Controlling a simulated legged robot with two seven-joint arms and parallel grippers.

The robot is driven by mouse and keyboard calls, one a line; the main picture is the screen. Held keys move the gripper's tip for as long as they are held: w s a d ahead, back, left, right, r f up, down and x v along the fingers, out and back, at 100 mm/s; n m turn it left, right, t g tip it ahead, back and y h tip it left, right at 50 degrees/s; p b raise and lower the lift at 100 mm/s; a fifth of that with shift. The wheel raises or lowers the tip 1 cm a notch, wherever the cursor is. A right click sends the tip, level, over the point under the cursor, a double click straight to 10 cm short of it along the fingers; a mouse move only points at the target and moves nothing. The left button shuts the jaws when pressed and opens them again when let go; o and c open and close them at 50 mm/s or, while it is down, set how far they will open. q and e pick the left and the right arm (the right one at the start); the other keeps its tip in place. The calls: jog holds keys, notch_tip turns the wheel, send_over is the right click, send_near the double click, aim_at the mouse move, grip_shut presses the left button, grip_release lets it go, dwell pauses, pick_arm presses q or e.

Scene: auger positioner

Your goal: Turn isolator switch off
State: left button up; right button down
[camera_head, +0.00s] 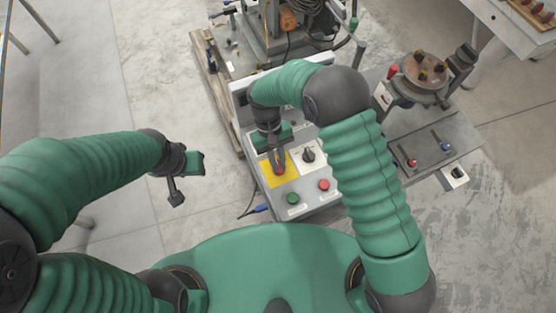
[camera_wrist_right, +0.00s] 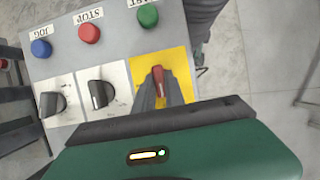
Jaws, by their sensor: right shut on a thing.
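The isolator switch is a red handle (camera_head: 280,170) on a yellow plate (camera_head: 265,180) at the left of the grey control box's sloped face. In the right wrist view the red handle (camera_wrist_right: 158,74) stands near the middle of the yellow plate (camera_wrist_right: 178,60). My right gripper (camera_head: 276,162) reaches down over the plate and is shut on the handle. Its dark fingers (camera_wrist_right: 160,88) hide the lower part of the handle. My left gripper (camera_head: 177,192) hangs in the air left of the box, away from the switch; its finger gap is not clear.
Beside the yellow plate is a black rotary knob (camera_head: 308,155); a second knob (camera_wrist_right: 48,103) shows in the wrist view. A green button (camera_head: 292,199) and a red button (camera_head: 323,185) sit nearer me. A machine with a round brown top (camera_head: 420,75) stands right.

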jog(key=shift+w+r, duration=0.15)
jog(key=shift+w, duration=0.05)
jog(key=c, duration=1.4)
grip_release()
jog(key=shift+s, duration=0.1)
jog(key=b+v, duration=0.2)
jog(key=v, duration=1.4)
jog(key=shift+w+a+r, duration=0.15)
jog(key=shift+w+r, duration=0.1)
jog(key=s+d+f+m+t, duration=0.2)
jog(key=s+d, duration=0.4)
jog(key=d, duration=0.3)
jog(key=s+d+f+m+t+y, duration=0.1)
jog(key=s+d+t, duration=0.3)
jog(key=d, duration=0.6)
jog(key=s+f+m, duration=0.1)
jog(key=s, duration=0.1)
jog(key=shift+s+d+f+t+y, duration=0.2)
jog(key=shift+s+f+t+y, duration=0.1)
jog(key=shift+s+t, duration=0.1)
